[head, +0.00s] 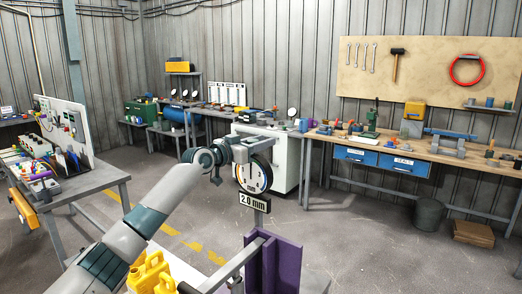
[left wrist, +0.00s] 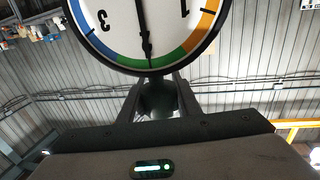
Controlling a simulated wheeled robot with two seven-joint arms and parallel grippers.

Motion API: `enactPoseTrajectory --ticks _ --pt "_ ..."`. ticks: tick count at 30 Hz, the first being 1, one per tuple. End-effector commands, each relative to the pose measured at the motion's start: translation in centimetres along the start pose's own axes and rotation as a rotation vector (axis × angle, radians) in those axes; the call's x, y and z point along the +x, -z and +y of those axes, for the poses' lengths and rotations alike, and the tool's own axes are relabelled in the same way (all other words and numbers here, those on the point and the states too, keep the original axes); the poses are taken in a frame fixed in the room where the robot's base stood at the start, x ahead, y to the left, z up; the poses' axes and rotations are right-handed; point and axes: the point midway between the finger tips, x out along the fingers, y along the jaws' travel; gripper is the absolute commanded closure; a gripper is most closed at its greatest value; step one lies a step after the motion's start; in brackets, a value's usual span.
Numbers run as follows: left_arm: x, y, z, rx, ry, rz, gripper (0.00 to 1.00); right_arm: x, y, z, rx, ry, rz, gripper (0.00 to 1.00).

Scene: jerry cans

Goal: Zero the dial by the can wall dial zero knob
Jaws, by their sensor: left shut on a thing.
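The round dial (head: 253,175) has a white face and black rim and stands upright above a "2.0 mm" sign (head: 253,202). In the left wrist view the dial face (left wrist: 120,22) appears upside down, with blue, green and orange bands. Its black needle (left wrist: 146,40) points to the green band, between the 1 and 3 marks. My left gripper (head: 262,146) is at the top edge of the dial. In the left wrist view its fingers (left wrist: 157,98) are shut on the dark zero knob (left wrist: 157,100) beside the rim. The fingers partly hide the knob. My right gripper is out of view.
A yellow jerry can (head: 150,272) stands at the bottom, left of a purple upright plate (head: 285,262). A white cabinet (head: 287,158) stands behind the dial. Workbenches with tools line the walls.

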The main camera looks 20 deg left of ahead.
Motion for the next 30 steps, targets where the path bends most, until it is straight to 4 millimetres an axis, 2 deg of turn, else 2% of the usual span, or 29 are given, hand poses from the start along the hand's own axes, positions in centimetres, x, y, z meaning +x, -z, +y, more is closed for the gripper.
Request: enactPoseTrajectory --ticks 3,16,17,19,30 --pt "0.0 -0.16 0.0 0.001 -0.011 -0.001 0.92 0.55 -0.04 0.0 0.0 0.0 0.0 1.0" --pt "0.03 -0.06 0.08 0.0 -0.017 -0.001 0.92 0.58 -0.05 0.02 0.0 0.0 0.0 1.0" --pt "0.03 -0.05 0.09 0.0 -0.017 -0.001 0.68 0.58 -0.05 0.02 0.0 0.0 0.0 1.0" --pt "0.03 -0.05 0.09 0.0 -0.017 -0.001 0.51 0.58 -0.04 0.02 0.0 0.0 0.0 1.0" --pt "-0.08 -0.04 0.09 0.0 -0.017 0.0 0.51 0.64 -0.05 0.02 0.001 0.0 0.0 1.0"
